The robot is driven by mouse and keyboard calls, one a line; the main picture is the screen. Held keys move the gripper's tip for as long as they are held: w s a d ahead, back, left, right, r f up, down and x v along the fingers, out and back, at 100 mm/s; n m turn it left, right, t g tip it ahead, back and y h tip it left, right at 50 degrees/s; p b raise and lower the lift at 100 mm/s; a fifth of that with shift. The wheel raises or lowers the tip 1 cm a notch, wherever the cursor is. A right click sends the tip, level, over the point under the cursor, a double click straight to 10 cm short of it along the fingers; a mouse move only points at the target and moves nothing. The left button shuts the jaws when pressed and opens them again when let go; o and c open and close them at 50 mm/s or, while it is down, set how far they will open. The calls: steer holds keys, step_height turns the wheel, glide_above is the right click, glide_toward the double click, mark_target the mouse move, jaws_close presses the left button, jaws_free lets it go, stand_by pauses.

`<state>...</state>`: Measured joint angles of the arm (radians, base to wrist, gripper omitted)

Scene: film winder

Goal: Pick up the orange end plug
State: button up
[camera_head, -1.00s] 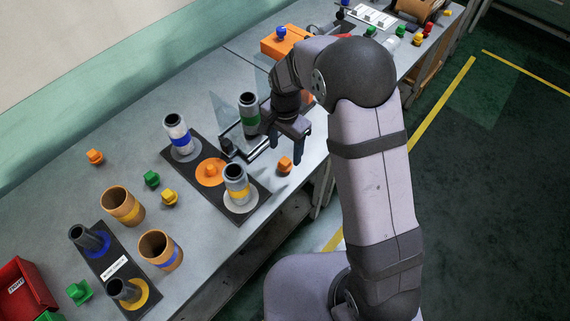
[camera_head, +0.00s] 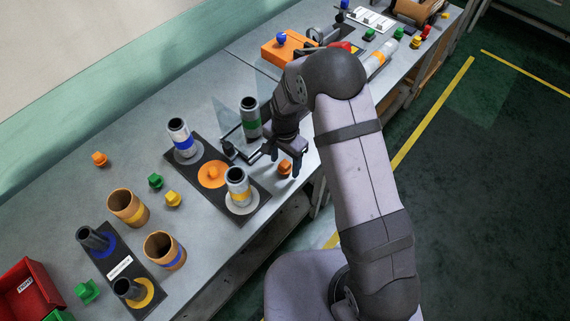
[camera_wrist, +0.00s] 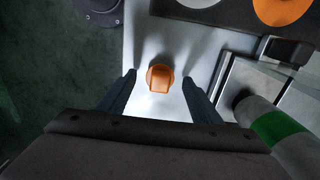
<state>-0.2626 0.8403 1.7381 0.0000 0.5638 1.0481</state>
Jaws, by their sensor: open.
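An orange end plug (camera_head: 285,167) sits on the grey bench close to its front edge, right of the black mat. My gripper (camera_head: 284,167) is open just above it. In the wrist view, the orange end plug (camera_wrist: 160,78) lies between and just beyond the two open fingertips of my gripper (camera_wrist: 159,75), touching neither. Another orange plug (camera_head: 99,159) stands far left on the bench.
A roll with a green band (camera_head: 250,118) and a metal frame stand close left of my gripper. The black mat (camera_head: 258,190) holds rolls with blue and yellow bands and an orange disc (camera_head: 212,174). Several coloured plugs, brown tubes and a red bin (camera_head: 28,290) are farther left.

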mark_target(286, 163)
steer(key=shift+f, duration=0.65)
steer(key=c, duration=1.1)
steer(key=shift+c, duration=0.2)
steer(key=shift+r, duration=0.15)
step_height(286, 163, up, 10)
steer(key=b, duration=0.3)
steer(key=shift+d, duration=0.1)
